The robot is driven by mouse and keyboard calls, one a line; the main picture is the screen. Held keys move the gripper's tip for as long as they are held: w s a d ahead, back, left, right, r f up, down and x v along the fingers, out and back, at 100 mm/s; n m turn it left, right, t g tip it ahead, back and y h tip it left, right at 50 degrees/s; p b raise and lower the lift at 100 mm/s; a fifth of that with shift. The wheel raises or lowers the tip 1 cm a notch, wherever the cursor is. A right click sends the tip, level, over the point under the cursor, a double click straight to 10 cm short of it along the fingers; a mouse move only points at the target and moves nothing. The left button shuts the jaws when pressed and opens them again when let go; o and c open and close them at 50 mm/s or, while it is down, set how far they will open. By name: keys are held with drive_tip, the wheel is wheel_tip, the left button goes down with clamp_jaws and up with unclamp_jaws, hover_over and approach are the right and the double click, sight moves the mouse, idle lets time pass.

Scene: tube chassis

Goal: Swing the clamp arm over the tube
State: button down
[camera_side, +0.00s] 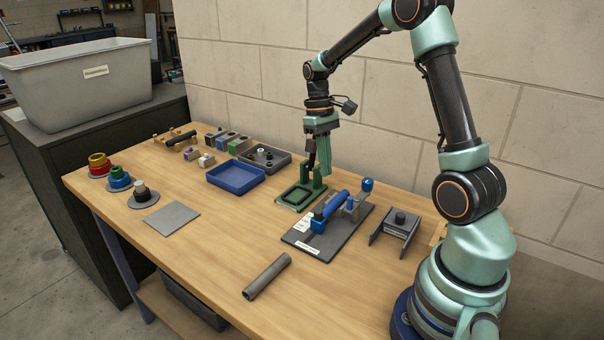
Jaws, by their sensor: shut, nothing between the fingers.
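A dark fixture plate (328,245) lies on the table at centre right. A blue tube (334,203) lies slanted on it, with a blue block (318,224) at its near end. At its far end stands a grey bracket (354,208) with a blue knob (367,185) on top; this looks like the clamp, but I cannot tell exactly how its arm lies. My gripper (318,168) points down, shut and empty, behind and left of the fixture, close above a green frame (302,194). Its fingertips overlap the frame's upright in view, so contact cannot be told.
A loose grey tube (267,276) lies at the front. A grey stand (396,228) is right of the fixture. Blue (236,178) and dark (268,159) trays, small blocks and coloured stacks are to the left, with a flat grey plate (171,218). The front-left table is clear.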

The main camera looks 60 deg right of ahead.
sight(352, 211)
drive_tip(key=x, duration=0.5)
drive_tip(key=shift+s+d+f, duration=0.1)
drive_tip(key=shift+s, duration=0.1)
drive_tip(key=shift+s+a, duration=0.15)
drive_tip(key=shift+s, duration=0.75)
drive_tip(key=shift+s+a, duration=0.2)
drive_tip(key=shift+s, duration=0.7)
drive_tip(key=shift+s+a+r, duration=0.2)
drive_tip(key=shift+s+a, duration=0.1)
drive_tip(key=shift+s, duration=0.2)
drive_tip(key=shift+s+a, duration=0.2)
drive_tip(key=shift+s, duration=1.15)
drive_tip(key=shift+s+d, duration=0.2)
drive_tip(key=shift+s, duration=0.4)
